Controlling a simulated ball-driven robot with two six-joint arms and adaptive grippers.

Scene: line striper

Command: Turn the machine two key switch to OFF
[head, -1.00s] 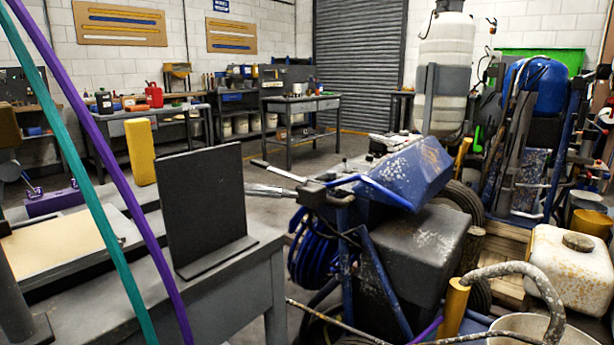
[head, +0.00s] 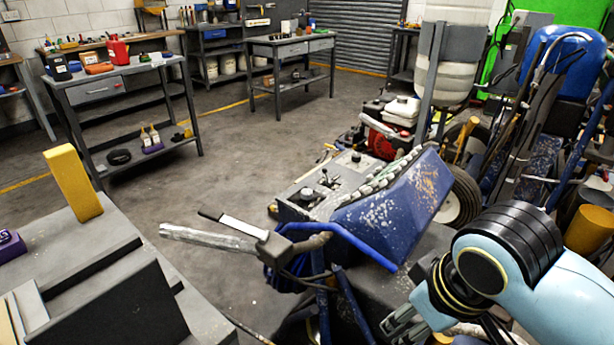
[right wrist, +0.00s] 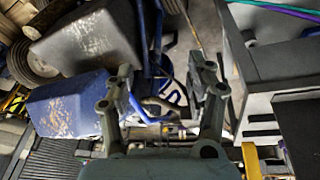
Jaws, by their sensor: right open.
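A blue paint-spotted machine (head: 395,210) with a handlebar (head: 215,240) stands in the middle of the head view. Behind its blue cover is a grey control panel (head: 318,196) with small dark knobs or switches (head: 356,157). They are too small to tell which is the key switch or how it is set, and no machine number is readable. My right gripper (head: 398,322) is at the lower right, in front of and apart from the panel. In the right wrist view its fingers (right wrist: 166,80) are spread and empty, with the blue cover (right wrist: 62,108) to their left. My left gripper is out of view.
A grey bench with an upright dark board (head: 125,315) and a yellow block (head: 72,183) fills the lower left. A second blue machine (head: 565,65) stands at the right. Open floor (head: 225,150) lies left of the panel.

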